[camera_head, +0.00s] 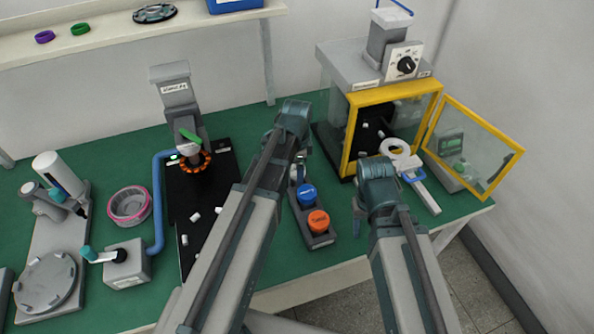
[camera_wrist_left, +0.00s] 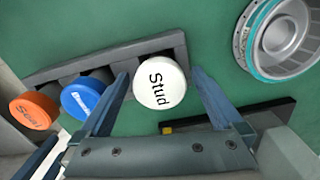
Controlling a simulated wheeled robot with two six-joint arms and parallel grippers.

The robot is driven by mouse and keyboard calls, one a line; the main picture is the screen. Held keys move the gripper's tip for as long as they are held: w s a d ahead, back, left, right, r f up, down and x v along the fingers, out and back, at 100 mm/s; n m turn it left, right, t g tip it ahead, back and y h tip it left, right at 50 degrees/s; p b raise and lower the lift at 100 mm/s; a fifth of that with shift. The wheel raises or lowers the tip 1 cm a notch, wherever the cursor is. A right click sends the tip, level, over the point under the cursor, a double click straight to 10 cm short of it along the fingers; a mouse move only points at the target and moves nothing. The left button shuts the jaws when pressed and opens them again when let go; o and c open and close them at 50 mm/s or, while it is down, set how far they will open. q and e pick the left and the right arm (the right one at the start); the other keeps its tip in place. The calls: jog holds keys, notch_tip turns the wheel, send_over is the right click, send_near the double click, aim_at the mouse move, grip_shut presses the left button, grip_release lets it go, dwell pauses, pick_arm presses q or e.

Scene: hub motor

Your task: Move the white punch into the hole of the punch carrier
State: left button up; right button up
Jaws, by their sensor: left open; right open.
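The white punch (camera_wrist_left: 160,82), with "Stud" on its top, stands in the dark punch rack (camera_wrist_left: 120,58) in the left wrist view. My left gripper (camera_wrist_left: 162,76) is open, with one finger on each side of the white punch; I cannot tell whether they touch it. In the head view the left arm largely hides this punch. My right gripper (camera_head: 376,182) is open and appears empty near the yellow-framed press (camera_head: 350,130). A white ring with a handle (camera_head: 395,148) is at the press opening. I cannot tell for sure which part is the punch carrier.
A blue punch (camera_head: 307,194) and an orange punch (camera_head: 319,221) stand in the same rack. The press door (camera_head: 480,150) is open to the right. A metal hub with a teal rim (camera_wrist_left: 285,40) lies near the rack. A black mat with small white pieces (camera_head: 190,228) is left.

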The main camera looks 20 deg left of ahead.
pick_arm(q)
jog(key=shift+f, duration=0.2)
jog(key=shift+c, duration=0.3)
pick_arm(e)
jog(key=shift+f, duration=0.15)
pick_arm(q)
grip_shut()
jog(key=c, duration=0.5)
grip_release()
jog(key=c, duration=0.8)
jog(key=shift+r+p, duration=4.3)
jog(key=shift+p, duration=0.05)
jog(key=shift+c, duration=0.2)
pick_arm(e)
notch_tip(320, 180, up, 8)
jog(key=shift+r, duration=0.25)
